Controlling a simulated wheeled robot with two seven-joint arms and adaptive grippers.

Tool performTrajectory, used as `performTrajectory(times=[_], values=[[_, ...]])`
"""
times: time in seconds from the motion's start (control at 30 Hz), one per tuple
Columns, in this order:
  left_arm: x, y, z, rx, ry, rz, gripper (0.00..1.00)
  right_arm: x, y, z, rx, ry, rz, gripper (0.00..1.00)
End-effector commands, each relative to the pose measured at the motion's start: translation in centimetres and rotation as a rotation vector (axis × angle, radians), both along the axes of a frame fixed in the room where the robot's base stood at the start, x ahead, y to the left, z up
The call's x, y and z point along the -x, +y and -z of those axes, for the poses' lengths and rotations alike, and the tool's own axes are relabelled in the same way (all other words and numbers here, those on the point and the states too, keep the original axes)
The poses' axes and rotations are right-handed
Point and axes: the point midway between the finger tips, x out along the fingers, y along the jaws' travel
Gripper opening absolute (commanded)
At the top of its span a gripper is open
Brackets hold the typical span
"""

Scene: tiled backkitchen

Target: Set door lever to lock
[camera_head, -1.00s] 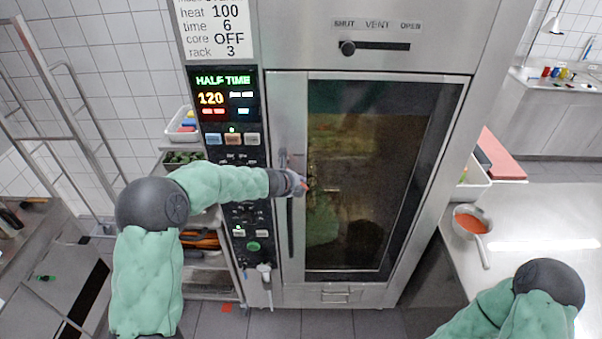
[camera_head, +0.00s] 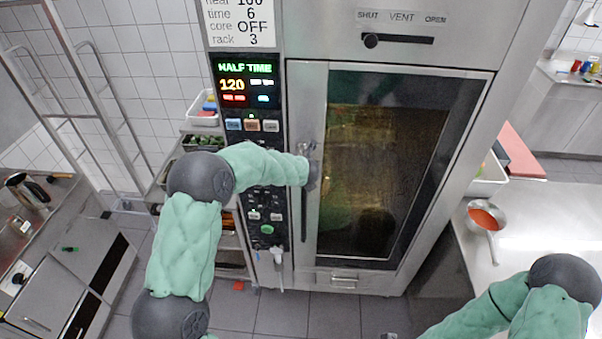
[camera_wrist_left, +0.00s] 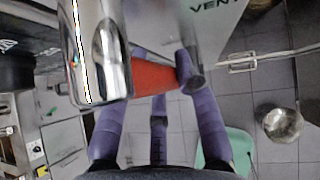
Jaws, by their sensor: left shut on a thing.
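The tall steel oven has a glass door (camera_head: 385,150) that looks closed. The door lever (camera_head: 304,200) stands upright on the door's left edge; part of it is hidden by my gripper. My left gripper (camera_head: 313,172) is at the lever's upper part. In the left wrist view its purple fingers (camera_wrist_left: 160,85) are closed around a red-orange piece (camera_wrist_left: 148,75), apparently the lever's grip, beside a shiny metal cylinder (camera_wrist_left: 98,55). My right arm shows at the lower right of the head view, but its gripper is not in view.
A control panel (camera_head: 245,90) reading 120 is left of the door. A vent slider (camera_head: 400,40) is above. A pan of red sauce (camera_head: 486,217) stands on the right counter (camera_head: 535,235). A rack with trays is at left.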

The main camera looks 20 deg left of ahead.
Motion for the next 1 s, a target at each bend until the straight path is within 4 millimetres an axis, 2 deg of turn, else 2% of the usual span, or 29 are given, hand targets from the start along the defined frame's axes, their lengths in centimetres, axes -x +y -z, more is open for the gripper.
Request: performTrajectory(times=[0.47,0.5,0.57,1.0], values=[[0.12,0.13,0.20,-0.015,0.008,0.000,0.00,-0.01,-0.01,-0.01,0.000,0.000,0.000,0.00],[0.13,0.13,0.21,-0.014,0.007,0.001,0.39,-0.01,-0.01,-0.01,0.000,0.000,0.000,0.00],[0.12,0.12,0.20,-0.014,0.007,0.000,0.56,-0.01,-0.01,-0.01,0.000,0.000,0.000,0.00],[0.35,-0.11,-0.37,-0.012,0.004,0.001,0.56,-0.01,-0.01,-0.01,0.000,0.000,0.000,0.00]])
